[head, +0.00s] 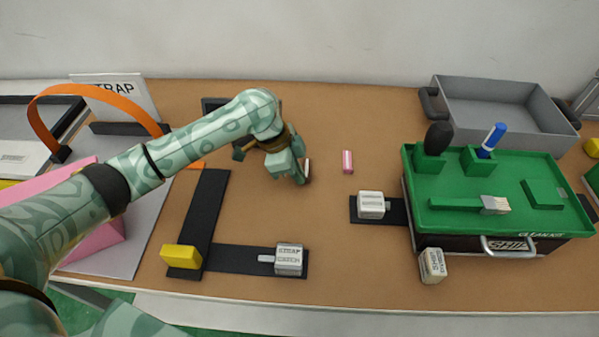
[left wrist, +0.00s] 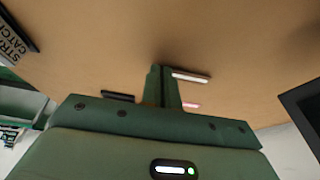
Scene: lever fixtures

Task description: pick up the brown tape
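My left gripper (head: 303,178) reaches in from the left, pointing down near the middle of the brown table. Its two fingers stand together in the left wrist view (left wrist: 162,72), with no gap I can make out. A small pale strip with a brownish edge (head: 308,166) is right beside the fingertips, partly hidden by them. It also shows in the left wrist view (left wrist: 192,77), beside the fingertips. It may be the brown tape, but I cannot tell for sure. I cannot tell whether it touches the fingers. My right gripper is not in view.
A pink stick (head: 347,162) lies just right of the gripper. A green-topped box (head: 465,240) with a brush and tools stands right, a grey tray (head: 500,105) behind it. Black strips with a yellow block (head: 181,256) and a grey catch (head: 289,258) lie in front.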

